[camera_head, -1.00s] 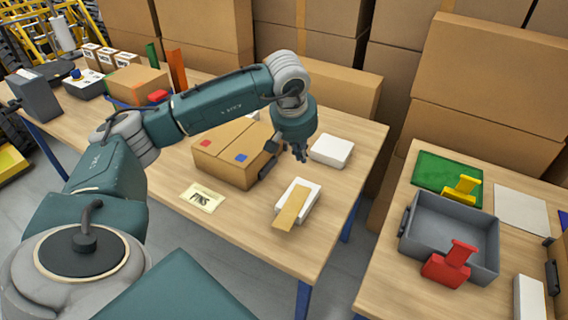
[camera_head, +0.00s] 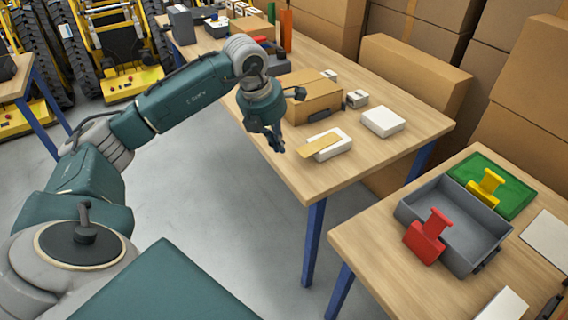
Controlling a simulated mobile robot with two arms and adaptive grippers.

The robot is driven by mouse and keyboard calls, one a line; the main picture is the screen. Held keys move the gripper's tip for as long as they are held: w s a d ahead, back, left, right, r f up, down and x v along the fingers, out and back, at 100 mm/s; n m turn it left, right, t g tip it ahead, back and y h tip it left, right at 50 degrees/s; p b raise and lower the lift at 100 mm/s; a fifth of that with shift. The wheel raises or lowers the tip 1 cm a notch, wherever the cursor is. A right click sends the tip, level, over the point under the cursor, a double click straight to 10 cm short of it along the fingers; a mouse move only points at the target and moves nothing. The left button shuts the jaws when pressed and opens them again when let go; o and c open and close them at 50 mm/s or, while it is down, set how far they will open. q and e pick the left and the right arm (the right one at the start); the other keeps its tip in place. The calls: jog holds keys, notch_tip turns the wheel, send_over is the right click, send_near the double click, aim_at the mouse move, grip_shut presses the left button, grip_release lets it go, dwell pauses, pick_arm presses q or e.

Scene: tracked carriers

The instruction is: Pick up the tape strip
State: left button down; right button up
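The tape strip is a flat tan strip (camera_head: 318,146). It lies tilted across a white box (camera_head: 335,149) near the front edge of the wooden table, with one end past the box's left side. My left gripper (camera_head: 277,146) points down just left of the strip, apart from it in the picture. Its fingers look small and close together, and I cannot tell if they are open. Nothing shows between them. My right gripper is not in view.
A cardboard box (camera_head: 309,97) stands behind the strip, and another white box (camera_head: 383,122) lies to the right. A second table (camera_head: 371,251) holds a grey tray (camera_head: 478,253) and red (camera_head: 427,238) and yellow (camera_head: 486,187) handled pieces. A floor gap separates the tables.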

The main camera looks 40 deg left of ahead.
pick_arm(q)
jog(key=p+x, duration=0.1)
jog(key=x, duration=0.9)
jog(key=shift+f+p, duration=0.2)
jog(key=shift+p, duration=0.2)
jog(key=w, duration=0.1)
jog(key=w+p, duration=0.1)
jog(key=shift+w+d+r, duration=0.15)
jog(key=shift+w+d, duration=0.05)
jog(key=shift+w, duration=0.15)
jog(key=shift+w+d, duration=0.1)
jog(key=shift+w, duration=0.55)
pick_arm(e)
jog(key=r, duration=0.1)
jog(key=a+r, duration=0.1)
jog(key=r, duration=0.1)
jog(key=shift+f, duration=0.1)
